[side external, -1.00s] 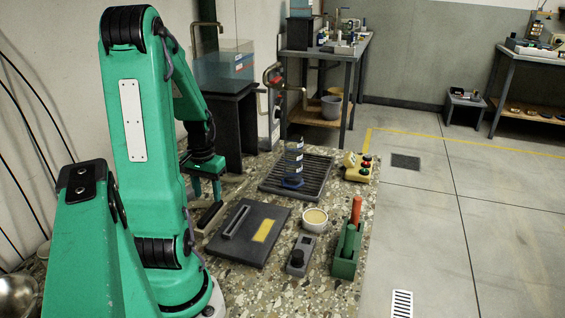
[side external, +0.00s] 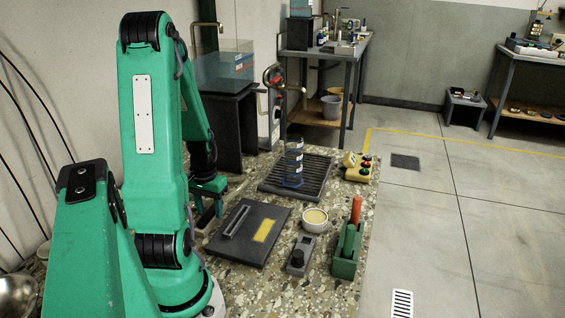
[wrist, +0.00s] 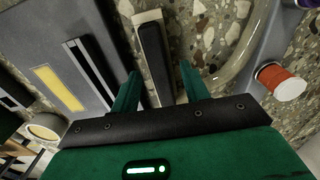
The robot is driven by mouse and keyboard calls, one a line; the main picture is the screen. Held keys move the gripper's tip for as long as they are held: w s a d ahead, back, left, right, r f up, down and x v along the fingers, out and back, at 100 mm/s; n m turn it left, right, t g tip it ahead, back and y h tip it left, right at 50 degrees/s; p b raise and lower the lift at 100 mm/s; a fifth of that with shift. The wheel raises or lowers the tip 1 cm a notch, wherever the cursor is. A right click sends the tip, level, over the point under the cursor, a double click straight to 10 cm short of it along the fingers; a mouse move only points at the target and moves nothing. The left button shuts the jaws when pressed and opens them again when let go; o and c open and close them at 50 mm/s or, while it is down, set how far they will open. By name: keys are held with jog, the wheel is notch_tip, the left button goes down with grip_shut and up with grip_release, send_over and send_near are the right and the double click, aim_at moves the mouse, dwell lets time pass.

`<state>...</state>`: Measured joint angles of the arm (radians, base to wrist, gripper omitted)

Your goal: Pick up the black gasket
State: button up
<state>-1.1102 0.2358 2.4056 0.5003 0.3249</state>
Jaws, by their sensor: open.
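A long black bar, which I take to be the black gasket (wrist: 154,50), lies along a cream strip on the speckled bench in the wrist view. My gripper (wrist: 158,68) is open, with one green finger on each side of the bar. I see no clear contact. The near end of the bar runs down toward the dark gripper body. In the side external view my gripper (side external: 208,208) is low over the bar, left of the dark plate, and its fingers hide most of the bar.
A dark plate (side external: 228,252) with a slot and yellow label lies close to the right.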

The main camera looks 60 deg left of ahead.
aim_at(210, 212)
jog(key=shift+f, duration=0.1)
jog(key=shift+c, duration=0.4)
grip_shut()
dwell(0.3)
jog(key=shift+r, duration=2.2)
jog(key=w+d+r, duration=0.6)
jog(key=d, duration=0.3)
jog(key=shift+w+d+r, duration=0.15)
jog(key=shift+d+r, duration=0.15)
jog(key=shift+d, duration=0.1)
jog(key=shift+a, duration=0.15)
